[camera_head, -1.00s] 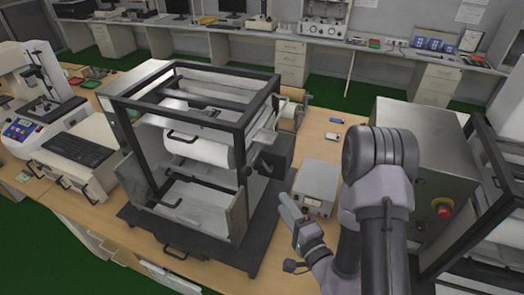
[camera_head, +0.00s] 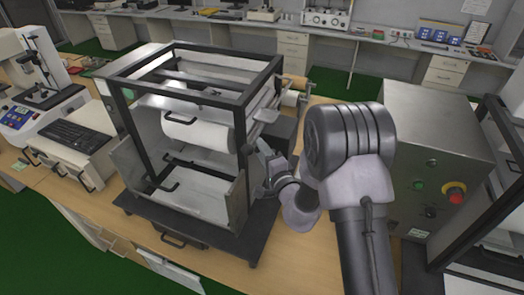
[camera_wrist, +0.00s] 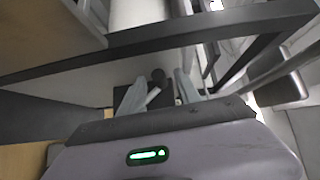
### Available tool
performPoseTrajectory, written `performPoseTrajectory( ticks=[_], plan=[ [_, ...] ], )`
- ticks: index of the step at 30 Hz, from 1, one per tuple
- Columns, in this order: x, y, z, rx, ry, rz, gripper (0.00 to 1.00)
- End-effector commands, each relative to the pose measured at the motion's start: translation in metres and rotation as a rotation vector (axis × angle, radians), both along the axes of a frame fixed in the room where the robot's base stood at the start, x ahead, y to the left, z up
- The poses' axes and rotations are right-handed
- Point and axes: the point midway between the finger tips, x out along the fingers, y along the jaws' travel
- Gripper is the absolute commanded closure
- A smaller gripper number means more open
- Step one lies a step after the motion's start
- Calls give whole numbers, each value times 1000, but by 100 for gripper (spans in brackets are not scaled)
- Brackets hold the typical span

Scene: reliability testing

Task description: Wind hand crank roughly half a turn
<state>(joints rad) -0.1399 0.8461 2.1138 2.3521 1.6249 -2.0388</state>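The drum machine (camera_head: 128,112) has a dark open frame around a white drum (camera_head: 196,132) and stands on a dark base on the bench. My gripper (camera_head: 264,160) is at the right side of this frame, and my arm hides part of that side. In the wrist view my gripper (camera_wrist: 158,92) has its two fingers spread apart. The crank is not clearly visible in the head view.
A frame bar (camera_wrist: 200,36) crosses close above the fingers in the wrist view. A metal control cabinet (camera_head: 435,125) with a red emergency button (camera_head: 454,193) stands right of my arm. Some bare bench (camera_head: 290,250) shows in front.

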Motion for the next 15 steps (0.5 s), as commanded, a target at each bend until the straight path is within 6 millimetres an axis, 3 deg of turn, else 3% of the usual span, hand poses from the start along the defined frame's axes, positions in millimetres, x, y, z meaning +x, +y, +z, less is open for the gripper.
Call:
performPoseTrajectory(
  ticks=[6,12,15],
  plan=[
    [0,0,0,0,0,0,60],
    [0,0,0,-1,0,0,100],
    [0,0,0,-1,0,0,100]
  ],
)
